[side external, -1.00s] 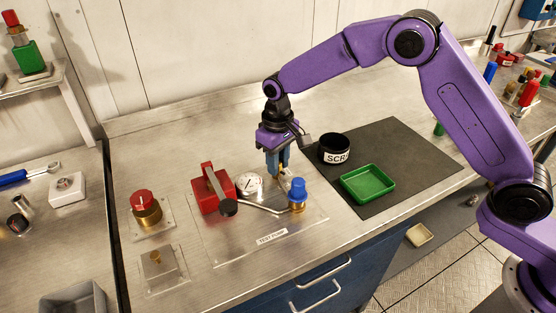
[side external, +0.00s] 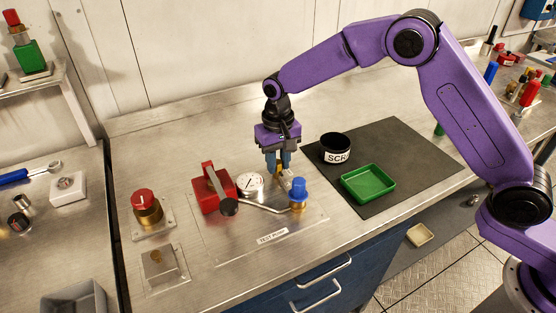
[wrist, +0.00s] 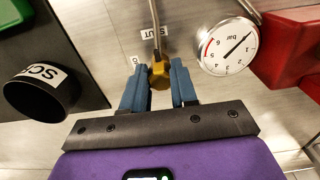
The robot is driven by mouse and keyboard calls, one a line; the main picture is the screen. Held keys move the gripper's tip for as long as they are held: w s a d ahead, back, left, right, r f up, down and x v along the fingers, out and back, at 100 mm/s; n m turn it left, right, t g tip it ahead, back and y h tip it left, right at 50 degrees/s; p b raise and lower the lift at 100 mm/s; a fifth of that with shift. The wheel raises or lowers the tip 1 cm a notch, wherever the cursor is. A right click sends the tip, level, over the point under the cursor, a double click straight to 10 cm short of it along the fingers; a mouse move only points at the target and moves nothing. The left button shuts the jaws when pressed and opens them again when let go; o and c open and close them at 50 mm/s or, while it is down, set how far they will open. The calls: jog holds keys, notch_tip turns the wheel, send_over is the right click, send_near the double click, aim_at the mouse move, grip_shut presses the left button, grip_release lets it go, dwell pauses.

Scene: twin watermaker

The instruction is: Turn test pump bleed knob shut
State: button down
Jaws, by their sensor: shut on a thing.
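The bleed knob (wrist: 159,73) is a small brass-yellow piece between my fingertips in the wrist view. My gripper (wrist: 158,80) points down with its blue fingers on both sides of the knob, shut on it. In the side view my gripper (side external: 279,172) is low over the test pump plate (side external: 235,250), and its fingers mostly hide the knob. A "SHUT" label (wrist: 155,32) lies beyond the knob in the wrist view. Another label (wrist: 134,62) beside the knob is partly hidden by a finger.
A round gauge (side external: 249,184) and red pump body (side external: 210,190) stand left of my gripper. A blue-capped brass fitting (side external: 298,191) is close on the right. A black scrap cup (side external: 334,148) and green tray (side external: 368,184) stand farther right.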

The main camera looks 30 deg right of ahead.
aim_at(278, 163)
jog(key=shift+r, duration=0.1)
jog(key=c, duration=0.9)
grip_release()
notch_tip(278, 163, up, 17)
jog(key=shift+r, duration=0.15)
jog(key=s+d+f+n, duration=0.2)
jog(key=s+d+n, duration=0.2)
jog(key=s+d, duration=0.3)
jog(key=s+d+f+n, duration=0.2)
jog(key=s+d+n, duration=0.2)
jog(key=s, duration=1.3)
jog(key=s+d+f+n, duration=0.2)
jog(key=s+d+n, duration=0.2)
jog(key=s+d, duration=0.5)
jog(key=shift+s+d+f+n, duration=0.15)
jog(key=shift+s+d+n, duration=0.05)
jog(key=shift+s, duration=0.65)
jog(key=shift+s+d+f+n, duration=0.15)
jog(key=shift+s+n, duration=0.05)
jog(key=shift+s, duration=0.6)
